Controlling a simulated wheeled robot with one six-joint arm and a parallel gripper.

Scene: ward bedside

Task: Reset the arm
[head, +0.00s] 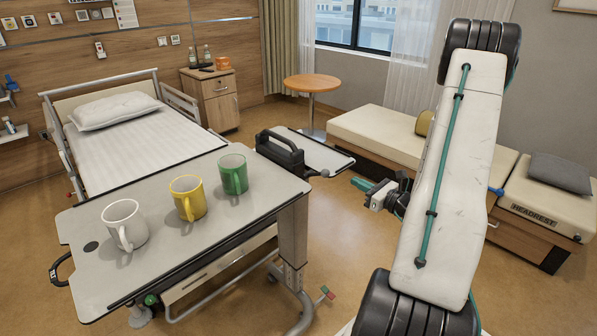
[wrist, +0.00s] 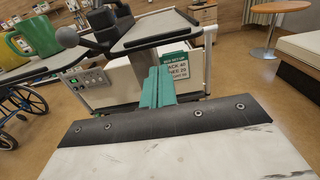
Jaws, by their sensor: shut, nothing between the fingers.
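My gripper (head: 360,184) is held out in the air to the right of the overbed table, with its teal fingers pointing left in the head view. In the wrist view my gripper (wrist: 157,85) has its two teal fingers together with nothing between them. My white arm with dark joints stands raised in the right half of the head view and hides part of the couch and wall. The gripper appears apart from the table and the things on it.
A grey overbed table (head: 95,270) carries a white mug (head: 124,225), a yellow mug (head: 187,199) and a green mug (head: 233,174). Behind are a bed (head: 130,140), a cabinet (head: 210,98) and a round table (head: 312,83). A cream couch (head: 370,128) is at right. Open floor lies between.

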